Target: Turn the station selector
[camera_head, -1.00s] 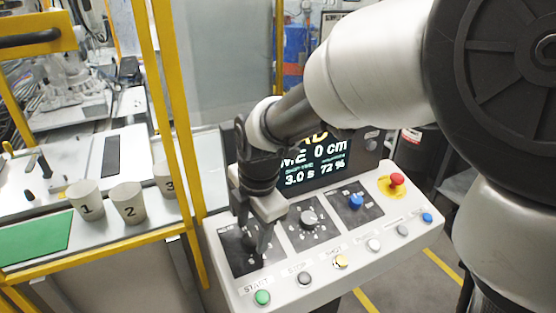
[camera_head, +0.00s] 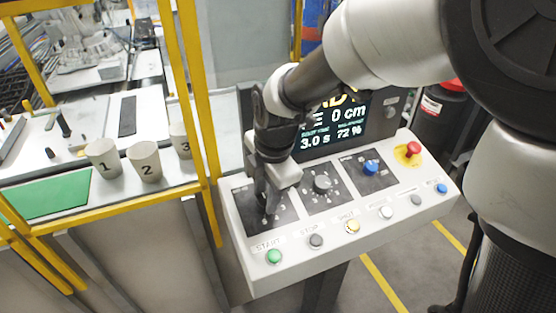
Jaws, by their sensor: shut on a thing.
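A sloped white control console (camera_head: 350,245) stands in the middle of the view. On its left dark plate (camera_head: 285,222) is a dark selector knob (camera_head: 265,214), mostly hidden by my gripper. My gripper (camera_head: 268,208) reaches down over this plate and is shut on that knob, with its fingers close together in the picture. The knob's pointer and the plate's marks cannot be read. A grey knob (camera_head: 322,184) on the middle plate and a blue knob (camera_head: 371,167) on the right plate stand free of my gripper.
A green START button (camera_head: 274,256), grey STOP button (camera_head: 316,241) and yellow button (camera_head: 352,226) line the front edge. A red mushroom button (camera_head: 413,149) sits right. The display (camera_head: 333,128) stands behind. Yellow posts (camera_head: 200,120) and numbered cups (camera_head: 146,162) are left.

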